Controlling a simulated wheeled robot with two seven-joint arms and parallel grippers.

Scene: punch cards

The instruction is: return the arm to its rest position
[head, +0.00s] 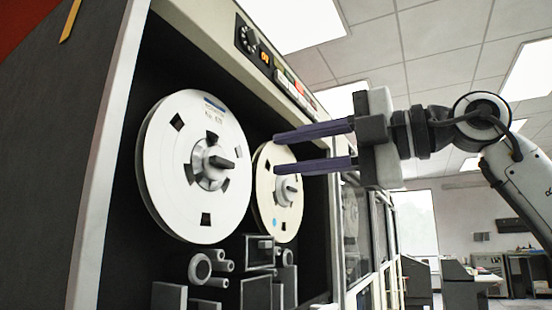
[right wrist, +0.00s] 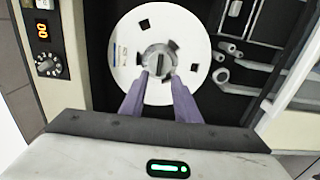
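My right gripper (head: 276,153) is in front of the tape cabinet in the head view, its two purple fingers apart with nothing between them. Its fingers point left, in front of the smaller-looking cream reel (head: 265,205). In the right wrist view the spread fingers (right wrist: 161,82) overlap the lower part of a white reel (right wrist: 192,42) and its hub knob; I cannot tell whether they touch it. My right arm (head: 520,185) comes in from the right. My left gripper shows in neither view.
The tape cabinet frame (head: 105,150) fills the left. A large white reel (head: 170,185) is mounted inside it, with rollers (head: 200,268) below. A control panel (head: 275,72) with a dial and lit buttons runs along the top. Desks (head: 455,275) stand at the far right.

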